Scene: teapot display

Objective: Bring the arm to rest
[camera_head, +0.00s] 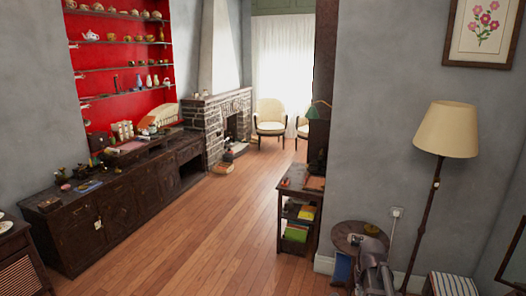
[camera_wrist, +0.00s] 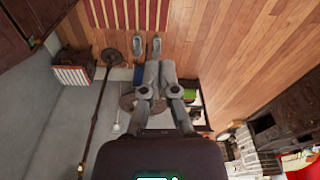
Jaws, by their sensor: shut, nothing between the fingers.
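My gripper (camera_wrist: 160,68) is in the wrist view, with its two grey fingers together in the middle and nothing between them. It is in the air, with the floor and a small round table (camera_wrist: 128,102) showing behind it. In the head view, a grey part of my arm shows at the bottom edge, right of centre, in front of the round table (camera_head: 345,230). I cannot make out the fingers there.
A floor lamp (camera_head: 447,130) and a striped stool (camera_head: 452,285) stand to the right. A dark side table with books (camera_head: 297,230) is by the wall end. A long dark sideboard (camera_head: 120,205) lines the left. The wooden floor (camera_head: 200,250) between is clear.

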